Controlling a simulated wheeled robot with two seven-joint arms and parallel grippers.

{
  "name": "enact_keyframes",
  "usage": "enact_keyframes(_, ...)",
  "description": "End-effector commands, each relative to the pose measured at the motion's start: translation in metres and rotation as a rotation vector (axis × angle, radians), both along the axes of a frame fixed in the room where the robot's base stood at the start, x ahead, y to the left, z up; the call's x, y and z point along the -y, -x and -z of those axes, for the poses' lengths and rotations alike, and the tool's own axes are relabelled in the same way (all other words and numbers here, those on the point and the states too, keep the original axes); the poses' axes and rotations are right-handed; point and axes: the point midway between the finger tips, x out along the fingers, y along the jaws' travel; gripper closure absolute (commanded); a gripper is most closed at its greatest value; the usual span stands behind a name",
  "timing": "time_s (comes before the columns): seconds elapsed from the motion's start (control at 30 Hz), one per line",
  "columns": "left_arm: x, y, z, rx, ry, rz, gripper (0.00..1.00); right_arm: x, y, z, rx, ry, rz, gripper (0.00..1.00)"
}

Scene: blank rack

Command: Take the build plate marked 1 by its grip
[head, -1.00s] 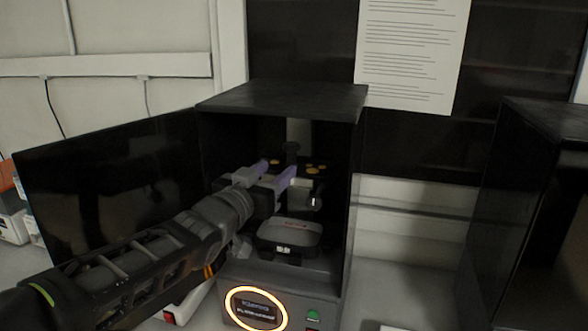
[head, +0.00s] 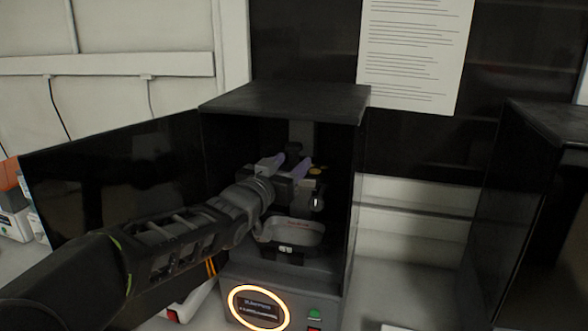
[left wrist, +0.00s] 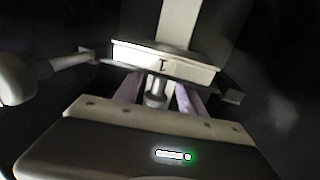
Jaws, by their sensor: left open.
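The build plate marked 1 (left wrist: 165,60) shows in the left wrist view as a pale block with a dark "1" on its front face. Its grip, a short round grey stem (left wrist: 156,92), stands below that face, between my two purple fingers. My left gripper (left wrist: 158,98) is open, one finger to each side of the stem; I cannot tell whether either finger touches it. In the head view my left gripper (head: 292,164) is inside the black printer cabinet. There the arm and gripper hide much of the plate.
The printer cabinet (head: 285,98) has close walls, a low roof and its door (head: 110,190) swung open at the left. A grey tray (head: 292,231) sits below my gripper. A lit ring (head: 258,307) is on the base. Another black cabinet (head: 520,210) stands at right.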

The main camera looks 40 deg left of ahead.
Motion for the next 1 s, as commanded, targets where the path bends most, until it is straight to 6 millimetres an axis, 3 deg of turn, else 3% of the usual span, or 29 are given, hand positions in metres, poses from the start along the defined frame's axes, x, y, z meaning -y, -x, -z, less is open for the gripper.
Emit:
enact_keyframes(0.2, -0.004, -0.021, 0.0, -0.001, 0.0, 0.0, 0.52, 0.0, 0.0, -0.006, -0.001, 0.0, 0.0, 0.8)
enact_keyframes(0.77, -0.004, -0.021, 0.0, 0.0, -0.001, 0.0, 0.52, 0.0, 0.0, -0.005, -0.001, 0.0, 0.0, 0.8)
enact_keyframes(1.0, -0.004, -0.021, 0.0, 0.0, -0.001, 0.0, 0.7, 0.0, 0.0, -0.005, -0.001, 0.0, 0.0, 0.8)
